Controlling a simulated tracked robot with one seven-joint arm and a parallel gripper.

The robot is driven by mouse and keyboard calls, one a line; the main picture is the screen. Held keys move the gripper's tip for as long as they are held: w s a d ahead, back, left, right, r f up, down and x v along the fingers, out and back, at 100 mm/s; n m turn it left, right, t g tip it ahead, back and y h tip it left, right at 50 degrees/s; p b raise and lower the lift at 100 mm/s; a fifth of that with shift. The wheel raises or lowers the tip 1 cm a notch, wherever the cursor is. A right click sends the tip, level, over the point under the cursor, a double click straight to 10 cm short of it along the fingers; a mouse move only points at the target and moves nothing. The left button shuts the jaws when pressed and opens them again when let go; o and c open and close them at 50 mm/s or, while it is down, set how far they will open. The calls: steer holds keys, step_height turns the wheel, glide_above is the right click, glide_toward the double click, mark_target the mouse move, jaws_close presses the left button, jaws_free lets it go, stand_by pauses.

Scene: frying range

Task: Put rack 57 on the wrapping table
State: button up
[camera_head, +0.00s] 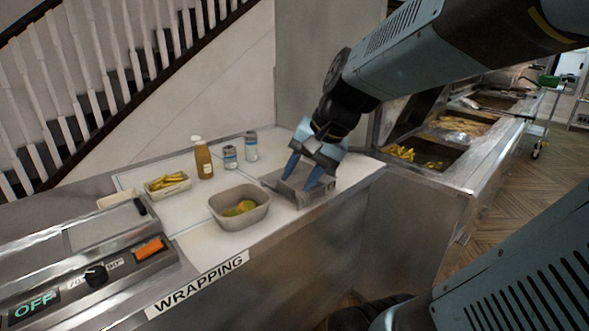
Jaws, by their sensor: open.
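The wrapping table (178,222) is a white-topped counter with a "WRAPPING" label on its front edge. A grey metal rack (284,190) sits on its right part, near the front right corner. I cannot read a number on it. My gripper (303,177) points down at the rack, its two blue fingers apart. The fingertips are at or just above the rack, partly in front of it; I cannot tell whether they touch. The fingers hide part of the rack.
A beige tub (228,214) with food stands left of the rack. Behind are a sauce bottle (203,160), two cans (251,147) and a small tray of fries (167,191). A control panel (93,280) is at left. The fryer range (450,160) is at right.

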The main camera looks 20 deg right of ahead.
steer(key=s+r+n+t+h, duration=0.1)
steer(key=s+r+n+h, duration=0.2)
steer(key=s+n, duration=0.2)
steer(key=shift+s+d+n+t, duration=0.2)
steer(key=shift+n+t, duration=0.2)
steer(key=shift+n, duration=0.6)
